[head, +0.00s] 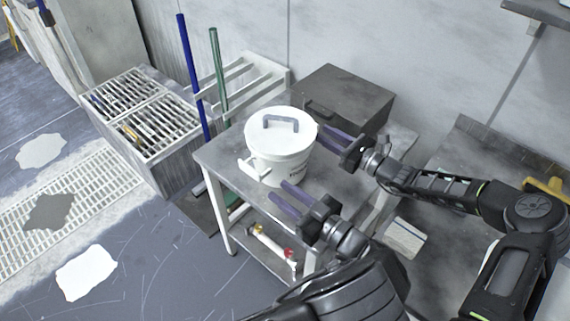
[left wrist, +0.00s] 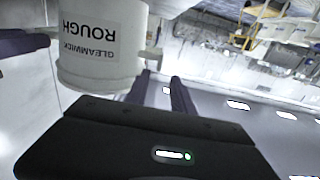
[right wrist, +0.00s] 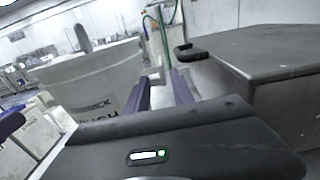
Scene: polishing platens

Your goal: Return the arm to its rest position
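A white bucket (head: 283,163) stands upright on a grey metal table, with a white lid and a grey handle on top. In the left wrist view the bucket (left wrist: 102,45) shows upside down, lettered "GLEAMWICK ROUGH". It also shows in the right wrist view (right wrist: 100,75). My left gripper (head: 284,193) is open and empty, in front of the bucket. My right gripper (head: 326,135) is open at the bucket's right side. In the right wrist view a white side lug (right wrist: 155,76) of the bucket shows near its fingertips; I cannot tell whether they touch.
A dark grey box (head: 345,92) stands behind and right of the bucket. A slatted crate (head: 140,110) stands left on the floor, and a blue pole (head: 190,75) and a green pole (head: 217,70) lean in a rack. A lower shelf under the table holds small items (head: 270,243).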

